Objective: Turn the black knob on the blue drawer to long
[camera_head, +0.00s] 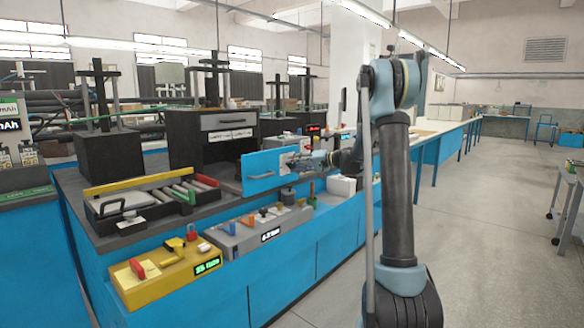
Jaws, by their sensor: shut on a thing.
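My gripper (299,160) is at the right part of this front, against a small grey plate (285,158). It is shut on the black knob there. The fingers hide the knob almost wholly, so its pointer and any "long" marking cannot be read. My arm reaches in from the right.
A grey box (240,238) with small levers and a yellow box (150,280) with a red block stand in front, both with lit displays. A roller tray (150,207) is at left, a white box (342,186) right of the drawer.

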